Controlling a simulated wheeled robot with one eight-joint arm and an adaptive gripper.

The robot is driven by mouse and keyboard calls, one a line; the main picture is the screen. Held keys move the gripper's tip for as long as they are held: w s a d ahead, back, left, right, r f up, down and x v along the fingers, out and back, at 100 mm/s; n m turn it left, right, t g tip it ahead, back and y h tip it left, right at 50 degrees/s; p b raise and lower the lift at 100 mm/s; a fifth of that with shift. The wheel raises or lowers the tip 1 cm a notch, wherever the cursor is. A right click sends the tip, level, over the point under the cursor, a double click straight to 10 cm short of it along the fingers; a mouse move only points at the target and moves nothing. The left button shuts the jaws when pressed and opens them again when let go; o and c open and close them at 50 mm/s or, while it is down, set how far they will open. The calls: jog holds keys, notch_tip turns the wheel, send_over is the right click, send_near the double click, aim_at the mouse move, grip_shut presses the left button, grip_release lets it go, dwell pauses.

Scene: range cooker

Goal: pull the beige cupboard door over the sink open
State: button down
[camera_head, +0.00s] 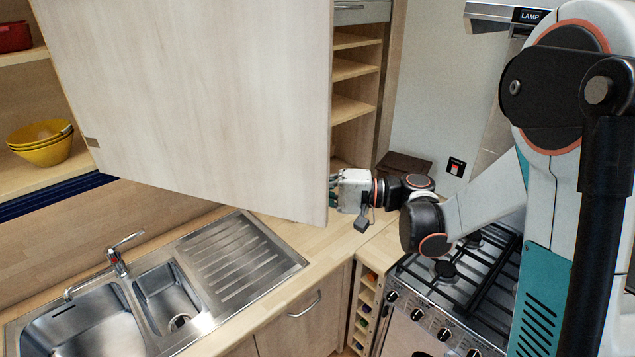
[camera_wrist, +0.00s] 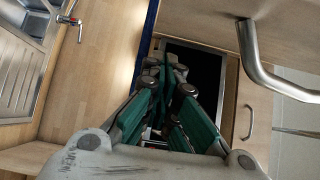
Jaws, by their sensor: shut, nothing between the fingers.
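The beige cupboard door (camera_head: 200,90) stands swung open, out over the sink (camera_head: 85,325). Shelves show to the left of it. My gripper (camera_head: 334,190) is at the door's lower right edge, its fingertips partly hidden behind that edge. In the wrist view my gripper's green fingers (camera_wrist: 175,95) are shut and empty. A beige panel (camera_wrist: 290,30) with a metal bar handle (camera_wrist: 262,70) fills the upper right there, apart from the fingers. It looks like the cupboard door, seen close up. I cannot tell whether my gripper touches the door.
Yellow bowls (camera_head: 41,142) and a red container (camera_head: 14,37) stand on the shelves at the left. A tap (camera_head: 117,260) rises behind the sink. The gas hob (camera_head: 460,275) lies below my arm. Open shelves (camera_head: 354,70) and a dark box (camera_head: 404,167) are behind my gripper.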

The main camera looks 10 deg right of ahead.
aim_at(294, 197)
jog(key=s, duration=0.1)
jog(key=s+a, duration=0.1)
jog(key=s, duration=0.1)
jog(key=shift+r, duration=0.1)
